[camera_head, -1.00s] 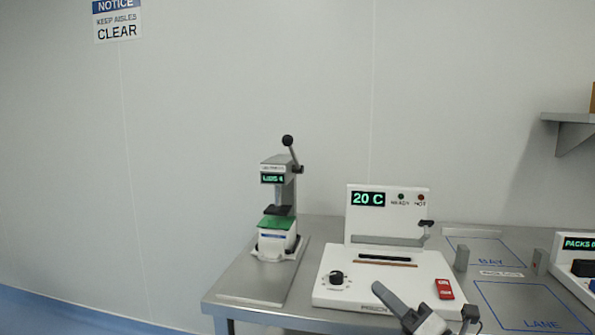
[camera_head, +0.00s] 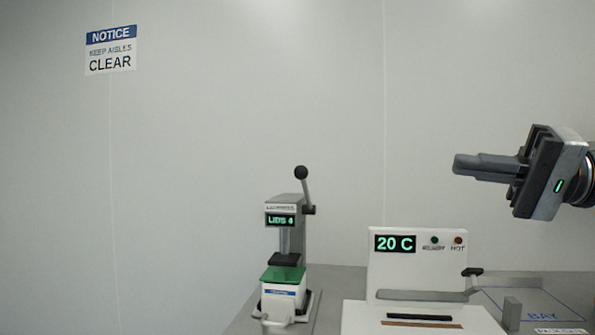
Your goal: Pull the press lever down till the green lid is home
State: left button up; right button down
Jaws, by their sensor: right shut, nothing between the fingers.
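The press (camera_head: 299,240) stands on the left part of the table, with a display reading "LIDS 4". Its lever (camera_head: 306,190) points up, leaning slightly left, with a black ball knob (camera_head: 301,172) on top. The green lid (camera_head: 283,274) lies on a white tub (camera_head: 280,307) under the dark press head (camera_head: 284,260). I cannot tell whether the head touches the lid. My right gripper (camera_head: 456,164) is shut and empty, raised at the right, fingers pointing left, level with the knob but well apart from it. My left gripper is out of view.
A grey block (camera_head: 511,314) and a blue-outlined bay (camera_head: 530,300) lie further right. The space between knob and gripper is clear.

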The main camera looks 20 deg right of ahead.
aim_at(300, 172)
jog(key=i, duration=1)
